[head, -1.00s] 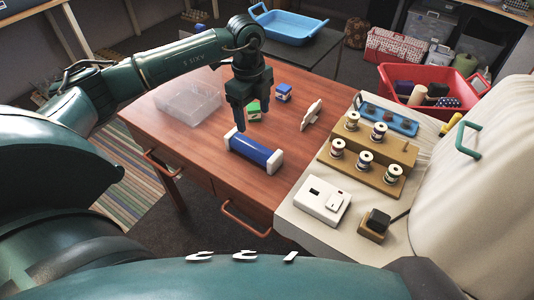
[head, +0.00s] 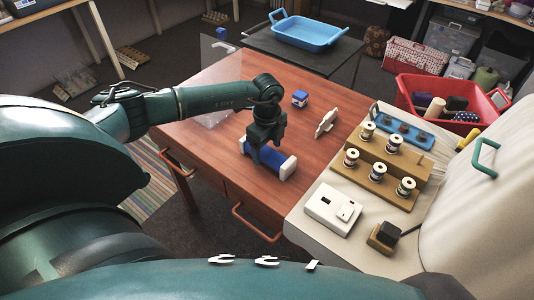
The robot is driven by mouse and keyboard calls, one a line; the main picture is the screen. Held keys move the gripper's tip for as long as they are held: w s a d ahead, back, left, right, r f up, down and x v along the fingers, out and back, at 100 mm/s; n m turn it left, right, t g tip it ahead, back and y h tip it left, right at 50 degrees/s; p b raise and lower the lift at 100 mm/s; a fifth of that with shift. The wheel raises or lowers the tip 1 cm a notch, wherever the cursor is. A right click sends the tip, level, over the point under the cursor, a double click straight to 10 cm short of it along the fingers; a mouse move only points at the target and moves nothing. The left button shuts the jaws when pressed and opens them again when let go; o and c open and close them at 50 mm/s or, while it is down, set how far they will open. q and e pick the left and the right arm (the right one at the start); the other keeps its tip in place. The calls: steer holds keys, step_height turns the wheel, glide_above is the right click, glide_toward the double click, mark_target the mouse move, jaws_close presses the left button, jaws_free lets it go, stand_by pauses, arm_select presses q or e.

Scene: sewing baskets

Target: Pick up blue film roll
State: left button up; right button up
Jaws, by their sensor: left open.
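The blue film roll (head: 273,160) has white end caps and lies on its side on the reddish-brown wooden table (head: 217,182). In the head view my left gripper (head: 259,154) is pointed down right at the roll and covers part of its left half. The gripper is open. I cannot tell whether its fingers straddle or touch the roll. My right gripper is not in view.
A small blue block (head: 299,99) and a white piece (head: 326,123) stand behind the roll. To the right are a wooden rack (head: 385,168) with thread spools and a white switch box (head: 333,209). The table's front is clear.

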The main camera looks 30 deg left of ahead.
arm_select(q)
steer(key=shift+f, duration=0.55)
steer(key=c, duration=1.1)
steer(key=shift+c, duration=0.2)
